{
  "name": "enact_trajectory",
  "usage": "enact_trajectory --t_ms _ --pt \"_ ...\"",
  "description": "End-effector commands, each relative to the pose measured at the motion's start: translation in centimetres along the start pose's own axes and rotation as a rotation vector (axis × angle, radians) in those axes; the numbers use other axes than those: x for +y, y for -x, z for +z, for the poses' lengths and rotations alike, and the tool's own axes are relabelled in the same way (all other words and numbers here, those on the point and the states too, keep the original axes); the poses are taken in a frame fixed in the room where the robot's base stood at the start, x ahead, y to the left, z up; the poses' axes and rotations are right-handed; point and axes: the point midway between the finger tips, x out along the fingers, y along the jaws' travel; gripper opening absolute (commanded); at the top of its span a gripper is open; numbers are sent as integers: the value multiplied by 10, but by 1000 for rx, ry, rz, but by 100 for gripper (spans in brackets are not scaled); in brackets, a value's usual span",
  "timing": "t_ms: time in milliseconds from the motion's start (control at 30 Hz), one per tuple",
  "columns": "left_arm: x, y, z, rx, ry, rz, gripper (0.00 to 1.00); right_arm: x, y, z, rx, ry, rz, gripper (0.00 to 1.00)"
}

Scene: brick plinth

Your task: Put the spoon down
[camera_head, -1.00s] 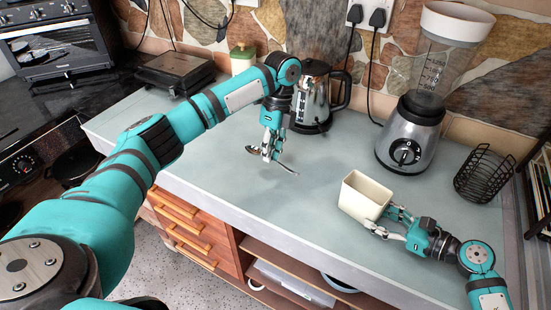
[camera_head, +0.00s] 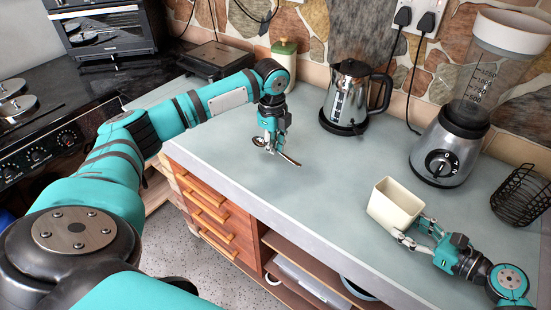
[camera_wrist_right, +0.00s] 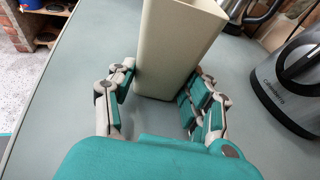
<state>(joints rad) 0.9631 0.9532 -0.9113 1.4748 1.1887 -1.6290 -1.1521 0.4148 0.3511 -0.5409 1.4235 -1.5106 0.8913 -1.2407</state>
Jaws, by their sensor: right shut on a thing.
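My left gripper (camera_head: 271,146) points down over the counter, left of the kettle, and is shut on a dark metal spoon (camera_head: 290,159). The spoon's bowl shows left of the fingers and its handle right of them. I cannot tell whether it touches the counter (camera_head: 330,195). My right gripper (camera_head: 415,232) is shut on a cream rectangular container (camera_head: 392,213) at the right front of the counter. The right wrist view shows the container (camera_wrist_right: 178,45) between the two fingers (camera_wrist_right: 160,95).
A kettle (camera_head: 347,98) stands at the back, with a blender (camera_head: 448,145) to its right. A black wire basket (camera_head: 522,197) is at the far right. A lidded jar (camera_head: 284,60) and a grill (camera_head: 215,60) stand at the back left. The counter between the spoon and the container is clear.

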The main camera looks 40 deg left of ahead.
Motion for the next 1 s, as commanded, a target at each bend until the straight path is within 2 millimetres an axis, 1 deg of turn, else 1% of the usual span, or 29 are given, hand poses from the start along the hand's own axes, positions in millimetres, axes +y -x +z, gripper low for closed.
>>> enact_trajectory --t_ms 67,300,367,433,767,900,1000 --pt "0 -7 0 0 0 0 0 0 0 -1 2 0 -1 33" --pt "2 -45 0 -1 0 2 0 0 0 -1 2 0 -1 33" --pt "3 -51 -1 -1 0 1 0 0 0 -1 2 0 0 33" --pt "3 -54 -1 0 -1 0 0 0 0 -1 2 0 0 33" --pt "3 -56 -1 0 -1 1 0 0 0 -1 2 0 0 33" --pt "3 -56 -1 0 -1 0 18 0 0 -1 2 0 0 33" --pt "3 -56 -1 0 0 0 29 0 0 -1 2 0 0 33"
